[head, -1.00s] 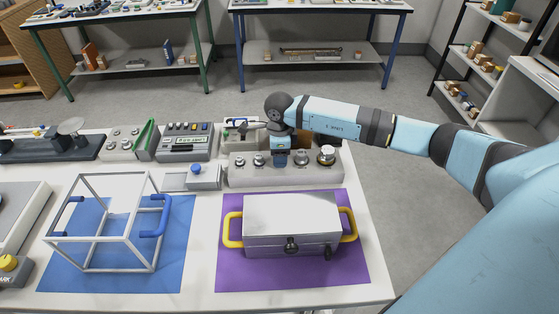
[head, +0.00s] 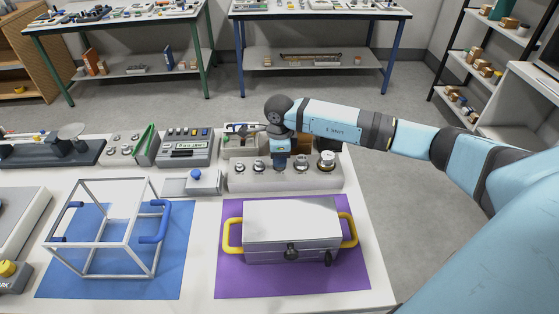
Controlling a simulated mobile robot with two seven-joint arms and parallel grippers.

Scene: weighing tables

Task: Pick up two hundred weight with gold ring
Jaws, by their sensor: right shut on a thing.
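A pale weight block (head: 285,181) holds a row of silver knobbed weights at the back of the near table. Two smaller weights, one at the far left (head: 239,167) and one beside it (head: 259,167), stand left of my right gripper. A larger weight (head: 302,164) and the largest weight (head: 326,160), with a gold-brown band, stand to its right. My right gripper (head: 280,164) points down at the middle place of the row, shut on the weight there. It hides most of that weight, so its ring and marking cannot be read. My left gripper is out of view.
A metal case (head: 290,222) with yellow handles sits on a purple mat (head: 230,282) in front of the block. A white frame (head: 84,228) with blue handles stands on a blue mat (head: 180,255). A grey display unit (head: 187,146) is left of the block.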

